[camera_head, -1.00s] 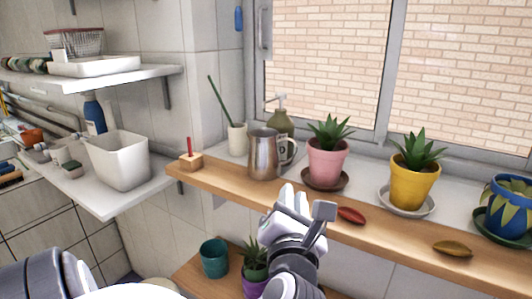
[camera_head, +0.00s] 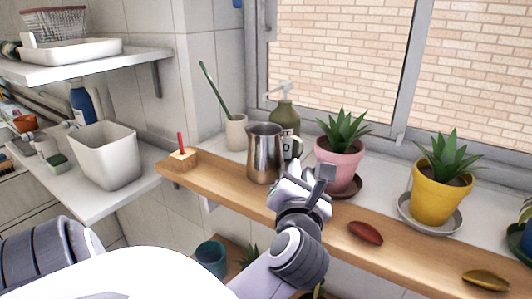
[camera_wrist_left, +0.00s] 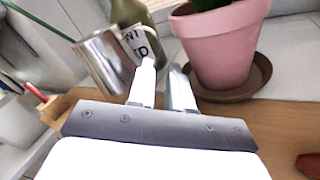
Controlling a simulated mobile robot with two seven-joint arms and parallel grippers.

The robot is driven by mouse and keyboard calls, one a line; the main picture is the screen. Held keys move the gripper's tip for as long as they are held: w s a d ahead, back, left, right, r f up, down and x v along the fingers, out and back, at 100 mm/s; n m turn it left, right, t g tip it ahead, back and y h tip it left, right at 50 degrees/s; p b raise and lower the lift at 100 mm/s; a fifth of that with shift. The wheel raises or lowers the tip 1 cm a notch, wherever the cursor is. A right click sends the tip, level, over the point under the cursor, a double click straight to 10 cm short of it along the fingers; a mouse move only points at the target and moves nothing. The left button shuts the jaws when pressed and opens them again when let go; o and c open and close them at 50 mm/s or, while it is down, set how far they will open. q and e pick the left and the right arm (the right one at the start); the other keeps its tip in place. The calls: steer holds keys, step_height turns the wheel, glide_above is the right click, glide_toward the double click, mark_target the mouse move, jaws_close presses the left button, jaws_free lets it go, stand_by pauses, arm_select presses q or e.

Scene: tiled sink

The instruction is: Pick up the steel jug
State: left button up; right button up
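The steel jug (camera_head: 264,155) stands upright on the wooden sill board, with its handle side to the right. In the left wrist view the jug (camera_wrist_left: 104,62) is at upper left, beyond and left of the fingertips. My left gripper (camera_head: 297,178) is just in front and to the right of the jug, near its handle side. In the left wrist view its fingers (camera_wrist_left: 163,75) have a narrow gap between them, with nothing held. My right gripper is in neither view.
A pink plant pot (camera_head: 340,165) on a brown saucer stands close right of my gripper. A green bottle (camera_head: 284,118) stands behind the jug. A wooden block with a red stick (camera_head: 182,158) is to the left. A red object (camera_head: 366,232) lies on the board.

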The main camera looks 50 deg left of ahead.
mark_target(299, 157)
arm_select(q)
steer(key=p+x, duration=0.1)
steer(key=x, duration=0.3)
steer(key=shift+w+a+r, duration=0.1)
steer(key=shift+a+r, duration=0.05)
steer(key=shift+a, duration=0.05)
steer(key=shift+c, duration=0.3)
jaws_close()
steer(key=shift+r, duration=0.15)
stand_by(0.8)
